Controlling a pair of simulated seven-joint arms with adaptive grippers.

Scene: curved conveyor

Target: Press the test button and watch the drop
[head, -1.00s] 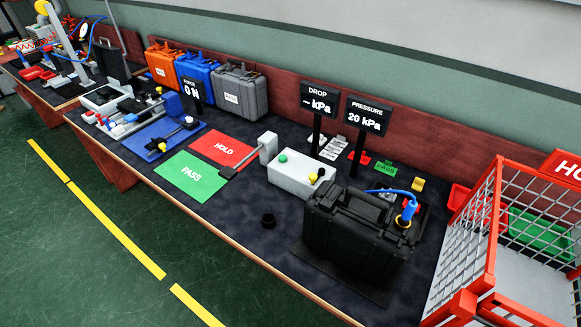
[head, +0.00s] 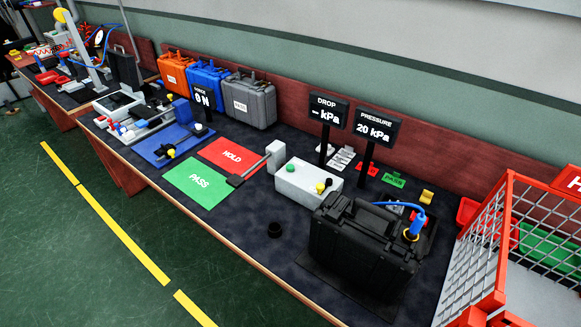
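The test box (head: 306,187) is a light grey block on the dark bench mat. The drop display (head: 328,110) reads "– kPa". The pressure display (head: 375,127) reads "20 kPa". A black case (head: 362,243) stands in front of the box, with a blue hose (head: 401,208) running to a blue fitting on its right side. Neither of my grippers is in view.
Green PASS (head: 198,183) and red HOLD (head: 231,154) mats lie left of the test box. A red wire cage (head: 487,262) stands at right. Orange, blue and grey cases line the back.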

